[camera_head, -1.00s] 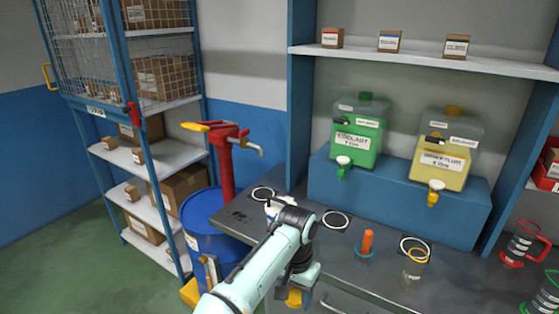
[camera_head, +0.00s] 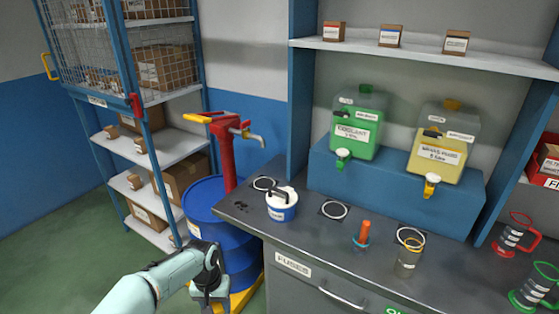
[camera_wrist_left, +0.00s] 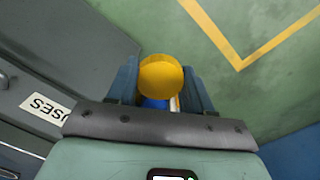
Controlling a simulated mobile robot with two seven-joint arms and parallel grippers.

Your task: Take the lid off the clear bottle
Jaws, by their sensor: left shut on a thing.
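A clear cylindrical vessel (camera_head: 406,263) with a yellow ring at its top stands on the counter (camera_head: 320,245) in the head view. I cannot tell if it is the task's bottle. My left gripper (camera_head: 211,298) is low in front of the counter, left of the drawers, well apart from the vessel. In the left wrist view the gripper (camera_wrist_left: 160,92) is shut on a yellow round piece (camera_wrist_left: 160,76), seen between its fingers. Blue and white patches show just below the yellow piece; I cannot tell if they belong to it. My right gripper is out of view.
A white-lidded tub (camera_head: 282,205) and an orange-handled tool (camera_head: 362,234) stand on the counter. Green (camera_head: 358,130) and yellow (camera_head: 440,148) fluid tanks sit on a blue step behind. A blue drum (camera_head: 222,240) with a red pump stands left. Jugs (camera_head: 513,236) are at right.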

